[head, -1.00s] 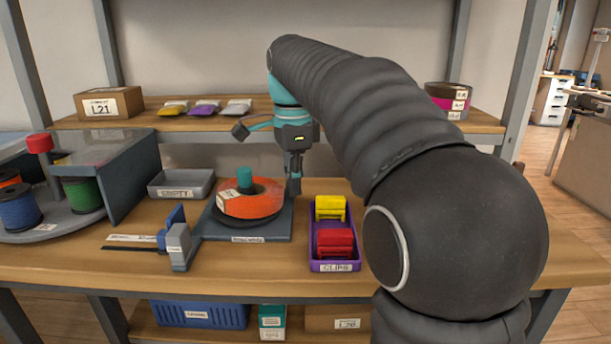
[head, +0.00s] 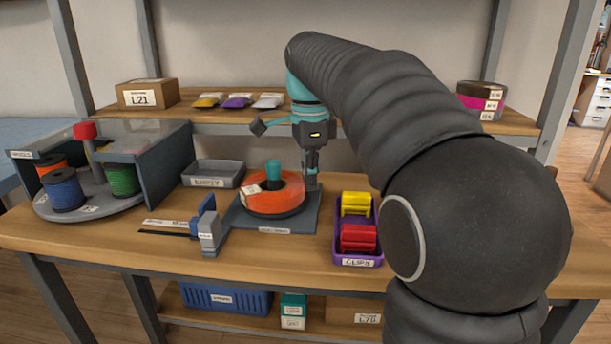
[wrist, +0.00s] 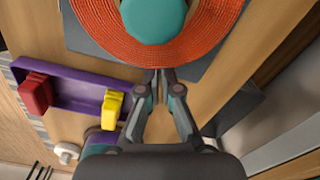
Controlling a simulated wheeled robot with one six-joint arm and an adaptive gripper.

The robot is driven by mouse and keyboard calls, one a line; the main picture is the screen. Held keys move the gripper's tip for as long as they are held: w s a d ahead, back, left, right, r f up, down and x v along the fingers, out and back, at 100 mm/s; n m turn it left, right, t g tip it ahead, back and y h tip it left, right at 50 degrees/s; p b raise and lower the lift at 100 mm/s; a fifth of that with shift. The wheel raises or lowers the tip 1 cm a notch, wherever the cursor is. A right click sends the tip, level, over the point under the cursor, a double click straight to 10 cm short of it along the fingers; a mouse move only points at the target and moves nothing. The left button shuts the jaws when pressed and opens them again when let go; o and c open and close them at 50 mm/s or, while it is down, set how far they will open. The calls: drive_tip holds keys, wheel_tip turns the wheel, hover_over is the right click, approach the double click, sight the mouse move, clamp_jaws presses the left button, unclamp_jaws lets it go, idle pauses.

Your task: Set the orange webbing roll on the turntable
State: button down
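The orange webbing roll (head: 290,198) lies flat around a teal post (head: 273,168), over a dark round base on a grey square plate (head: 240,222). Any gap under the roll is hard to judge. My gripper (head: 311,182) points down at the roll's right rear side. In the wrist view the roll (wrist: 100,35) fills the top. My gripper's fingertips (wrist: 161,76) are close together at its outer rim, with no part of the roll visible between them. Contact is unclear.
A purple clips tray (head: 378,258) with red and yellow clips stands to the right. A grey clamp (head: 209,232) stands at the left front, an empty grey bin (head: 225,168) behind it. A covered round spool carousel (head: 118,206) is farther left.

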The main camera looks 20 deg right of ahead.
drive_tip(key=shift+a, duration=0.25)
